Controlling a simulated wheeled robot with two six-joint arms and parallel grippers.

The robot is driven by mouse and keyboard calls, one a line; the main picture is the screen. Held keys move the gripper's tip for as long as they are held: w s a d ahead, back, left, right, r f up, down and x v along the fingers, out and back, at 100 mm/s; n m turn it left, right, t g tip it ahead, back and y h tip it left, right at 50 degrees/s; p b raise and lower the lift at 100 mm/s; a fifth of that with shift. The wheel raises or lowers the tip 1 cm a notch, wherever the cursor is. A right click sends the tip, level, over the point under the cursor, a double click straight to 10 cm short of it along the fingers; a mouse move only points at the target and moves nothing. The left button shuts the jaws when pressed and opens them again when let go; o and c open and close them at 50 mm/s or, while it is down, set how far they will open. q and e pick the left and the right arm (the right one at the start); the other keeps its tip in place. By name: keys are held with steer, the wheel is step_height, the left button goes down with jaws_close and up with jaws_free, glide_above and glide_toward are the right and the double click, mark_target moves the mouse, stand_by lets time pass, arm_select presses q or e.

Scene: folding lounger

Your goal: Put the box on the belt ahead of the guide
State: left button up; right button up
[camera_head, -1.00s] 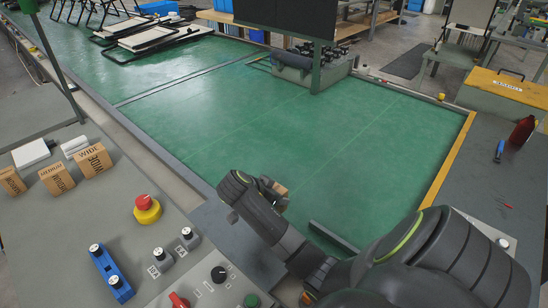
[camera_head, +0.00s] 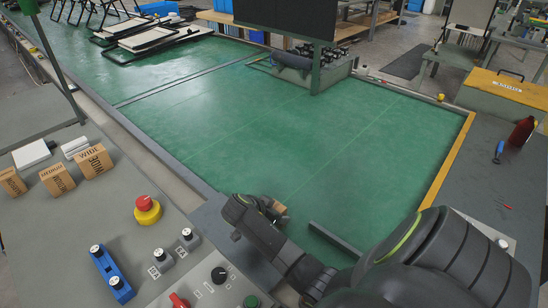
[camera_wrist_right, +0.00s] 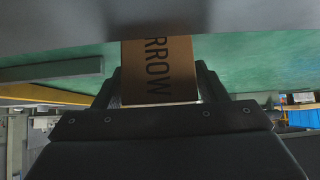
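A brown cardboard box (camera_wrist_right: 160,72) lettered "RROW" sits between the fingers of my right gripper (camera_wrist_right: 162,88) in the right wrist view. The fingers press on both its sides. In the head view only a small brown part of the box (camera_head: 279,208) shows beside the dark right gripper (camera_head: 270,210), over the near edge of the green belt (camera_head: 270,130). A dark bar, which looks like the guide (camera_head: 335,239), lies on the belt to the right of the box; it also shows in the right wrist view (camera_wrist_right: 50,69). My left gripper is out of view.
Boxes marked "WIDE" (camera_head: 95,161) and "MEDIUM" (camera_head: 57,180) stand on the grey console (camera_head: 100,220) at left, near a red emergency button (camera_head: 147,208). Folded loungers (camera_head: 155,40) lie on the far belt. The belt's middle is clear. A post (camera_head: 316,68) stands beyond.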

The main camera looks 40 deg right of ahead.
steer(key=shift+o, duration=0.8)
steer(key=shift+r, duration=0.1)
steer(key=v, duration=1.2)
steer(key=shift+b, duration=0.35)
